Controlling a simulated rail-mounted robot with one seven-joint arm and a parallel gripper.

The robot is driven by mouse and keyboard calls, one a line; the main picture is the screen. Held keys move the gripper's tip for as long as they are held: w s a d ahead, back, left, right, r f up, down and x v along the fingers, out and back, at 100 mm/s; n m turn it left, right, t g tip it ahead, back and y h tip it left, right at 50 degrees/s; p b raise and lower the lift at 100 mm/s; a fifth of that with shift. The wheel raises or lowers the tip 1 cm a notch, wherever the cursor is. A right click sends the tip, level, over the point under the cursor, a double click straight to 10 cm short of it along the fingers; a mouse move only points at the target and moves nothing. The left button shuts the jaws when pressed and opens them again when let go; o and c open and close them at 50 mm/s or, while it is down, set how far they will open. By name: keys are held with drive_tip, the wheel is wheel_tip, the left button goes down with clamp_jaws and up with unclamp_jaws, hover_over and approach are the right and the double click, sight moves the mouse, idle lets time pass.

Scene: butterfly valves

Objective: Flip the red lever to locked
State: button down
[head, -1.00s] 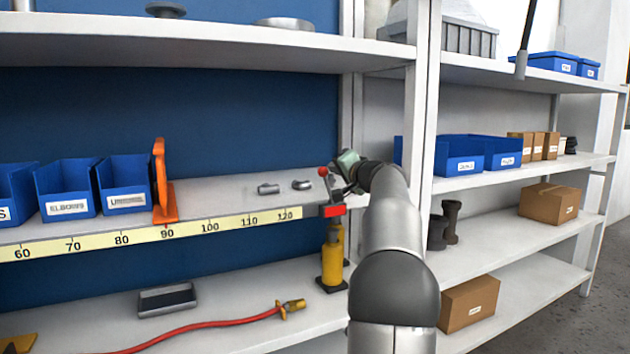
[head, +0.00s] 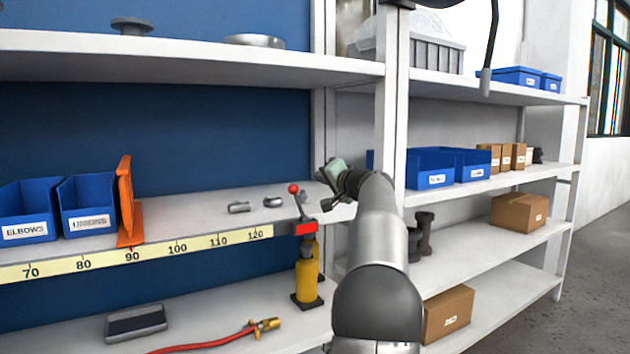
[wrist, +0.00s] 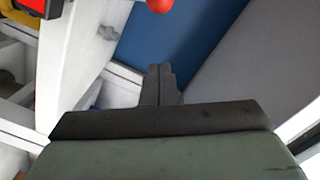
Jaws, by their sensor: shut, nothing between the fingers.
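The lever shows in the head view as a thin stem tipped by a red ball (head: 293,188), leaning up and left. Below it are a red block (head: 306,229) and a yellow cylinder body (head: 307,270) on a dark base, at the shelf's front edge. The red ball also shows at the top of the wrist view (wrist: 160,5), with the red block (wrist: 32,6) at its top left corner. My gripper (head: 325,176) is just right of the ball and apart from it. Its fingers (wrist: 162,75) are together and empty in the wrist view.
Small grey fittings (head: 240,207) lie on the shelf left of the lever. An orange upright piece (head: 126,205) and blue bins (head: 88,207) stand further left. A shelf post (head: 392,110) rises behind my arm. A red hose (head: 215,342) lies on the lower shelf.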

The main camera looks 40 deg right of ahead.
drive_tip(key=b+v, duration=0.1)
drive_tip(key=v, duration=0.8)
drive_tip(key=shift+a+b, duration=0.35)
drive_tip(key=shift+w, duration=0.1)
drive_tip(key=w+a+f+n+g+y+p, duration=0.1)
drive_tip(key=a+f+n+g+y+p, duration=0.2)
drive_tip(key=a, duration=0.7)
drive_tip(key=w+a+f+n+g+y+p, duration=0.1)
drive_tip(key=a+f+g+p, duration=0.3)
drive_tip(key=a, duration=0.7)
drive_tip(key=w+a+f+n+g+y+p, duration=0.1)
drive_tip(key=w+a+f+n+y, duration=0.3)
drive_tip(key=a, duration=0.6)
drive_tip(key=s+a+f+g+h+p, duration=0.1)
drive_tip(key=s+a+f+g+p, duration=0.2)
drive_tip(key=s+a+f, duration=0.45)
drive_tip(key=s+a+f+n+g+h+p, duration=0.1)
drive_tip(key=s+a+f+n+g+p, duration=0.1)
drive_tip(key=s, duration=0.5)
drive_tip(key=s+a+f+n+g+h+p, duration=0.1)
drive_tip(key=s+a+f+n+g, duration=0.1)
drive_tip(key=s+a, duration=0.3)
drive_tip(key=s+a+f+n+g+h+p, duration=0.1)
drive_tip(key=s+a, duration=0.3)
drive_tip(key=s, duration=0.4)
drive_tip(key=shift+s+f+n+g+p, duration=0.45)
drive_tip(key=shift+f+p, duration=0.2)
drive_tip(key=shift+p, duration=0.2)
drive_tip(key=shift+w, duration=0.1)
